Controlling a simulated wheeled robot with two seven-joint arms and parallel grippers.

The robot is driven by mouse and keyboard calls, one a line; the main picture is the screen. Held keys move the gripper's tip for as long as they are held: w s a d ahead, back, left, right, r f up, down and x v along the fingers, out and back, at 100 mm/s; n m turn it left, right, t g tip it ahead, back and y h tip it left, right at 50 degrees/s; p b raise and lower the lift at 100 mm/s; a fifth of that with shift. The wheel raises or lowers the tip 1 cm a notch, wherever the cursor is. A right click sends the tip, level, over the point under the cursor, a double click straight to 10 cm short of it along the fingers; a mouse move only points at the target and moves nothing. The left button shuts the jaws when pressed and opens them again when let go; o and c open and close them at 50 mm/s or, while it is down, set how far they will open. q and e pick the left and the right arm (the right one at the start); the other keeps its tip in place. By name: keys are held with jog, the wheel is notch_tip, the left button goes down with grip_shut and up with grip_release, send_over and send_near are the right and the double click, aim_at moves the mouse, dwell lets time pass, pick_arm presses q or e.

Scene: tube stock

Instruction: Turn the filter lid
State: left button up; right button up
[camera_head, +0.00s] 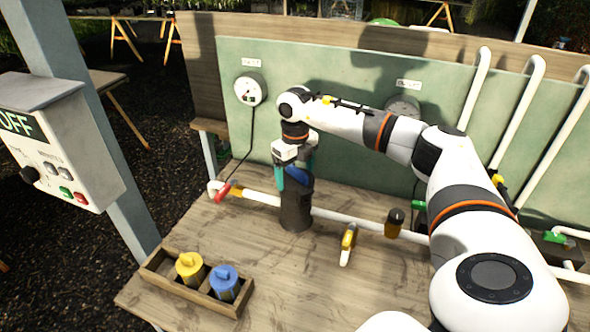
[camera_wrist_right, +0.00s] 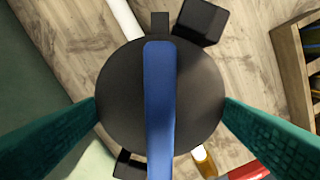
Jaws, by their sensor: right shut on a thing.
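The black filter housing (camera_head: 296,212) stands upright in the white pipe line on the bench. Its round black lid (camera_wrist_right: 120,85) has a raised blue bar (camera_wrist_right: 159,100) across the top; the bar runs nearly straight up and down in the right wrist view. The blue bar (camera_head: 297,175) also shows in the head view. My right gripper (camera_head: 295,178) points down over the filter. Its teal fingers are shut on opposite sides of the lid's rim, with the bar between them. My left gripper is not in view.
A wooden tray (camera_head: 167,279) holds yellow and blue canisters. A control box (camera_head: 60,140) reads OFF. Bare bench lies in front.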

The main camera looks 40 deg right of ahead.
jog(key=shift+r+m+p, duration=0.1)
jog(key=shift+m+p, duration=0.45)
jog(key=shift+m, duration=0.65)
jog(key=shift+d+m, duration=0.1)
jog(key=shift+m, duration=0.8)
jog(key=o, duration=0.8)
jog(key=shift+o, duration=0.2)
notch_tip(320, 180, up, 11)
jog(key=shift+f+b, duration=0.1)
jog(key=shift+b, duration=0.9)
jog(key=shift+r, duration=0.5)
